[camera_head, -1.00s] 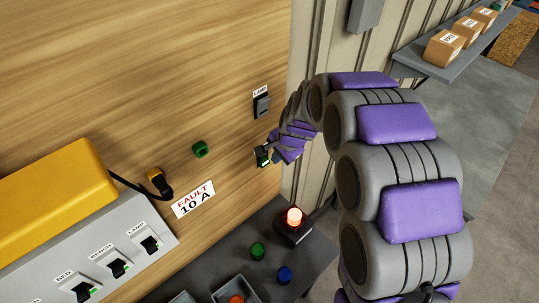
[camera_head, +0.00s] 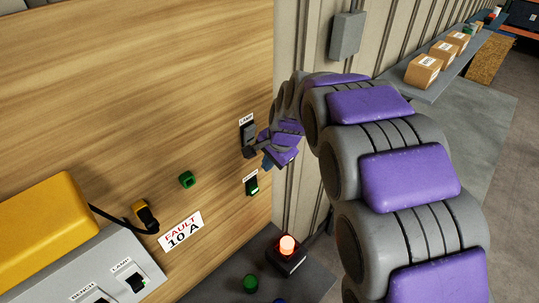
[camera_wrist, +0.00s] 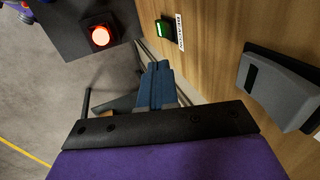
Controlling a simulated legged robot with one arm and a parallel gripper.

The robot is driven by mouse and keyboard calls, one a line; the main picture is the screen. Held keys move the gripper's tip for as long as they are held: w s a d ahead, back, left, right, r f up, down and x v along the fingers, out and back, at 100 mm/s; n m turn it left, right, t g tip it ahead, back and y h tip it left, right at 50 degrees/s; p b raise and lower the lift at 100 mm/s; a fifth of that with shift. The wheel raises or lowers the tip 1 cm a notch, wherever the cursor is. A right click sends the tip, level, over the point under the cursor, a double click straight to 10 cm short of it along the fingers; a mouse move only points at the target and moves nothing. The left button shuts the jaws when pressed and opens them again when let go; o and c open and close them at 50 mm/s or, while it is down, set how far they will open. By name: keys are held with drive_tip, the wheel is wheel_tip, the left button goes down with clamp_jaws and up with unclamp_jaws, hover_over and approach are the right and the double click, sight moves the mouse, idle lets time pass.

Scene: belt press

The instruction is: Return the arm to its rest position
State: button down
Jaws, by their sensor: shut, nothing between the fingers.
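My gripper (camera_head: 258,154) is at the end of my purple and grey arm, close to the wooden panel (camera_head: 130,80). It is just below and right of the grey lamp switch (camera_head: 248,132). In the wrist view its blue fingers (camera_wrist: 160,84) are together with nothing between them. The lamp switch also shows in the wrist view (camera_wrist: 285,88), apart from the fingers. A second switch (camera_head: 252,187) with a green part sits lower on the panel, below my gripper. My arm is stretched out and curved toward the panel.
A lit red lamp (camera_head: 287,246) stands on a dark table (camera_head: 310,283) below. A grey switch box (camera_head: 105,280) is at lower left. A shelf with boxes (camera_head: 424,70) is at right.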

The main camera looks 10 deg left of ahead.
drive_tip(key=s+d+f+n+g+h+b, duration=0.1)
drive_tip(key=s+d+f+b, duration=0.5)
drive_tip(key=s, duration=0.6)
drive_tip(key=s+d+f+n+g+h+b, duration=0.1)
drive_tip(key=s+d+f+n+b, duration=0.3)
drive_tip(key=s, duration=0.8)
drive_tip(key=s+d+f+n+g+h+b, duration=0.1)
drive_tip(key=s+d+f+n+g+b, duration=0.1)
drive_tip(key=s+d+f+b, duration=0.5)
drive_tip(key=s+d+b, duration=0.1)
drive_tip(key=s+d, duration=0.3)
drive_tip(key=s, duration=0.1)
drive_tip(key=shift+s+d+f+n+b, duration=0.2)
drive_tip(key=shift+s+f+n+b, duration=0.1)
drive_tip(key=shift+s+f, duration=0.1)
drive_tip(key=shift+w, duration=0.1)
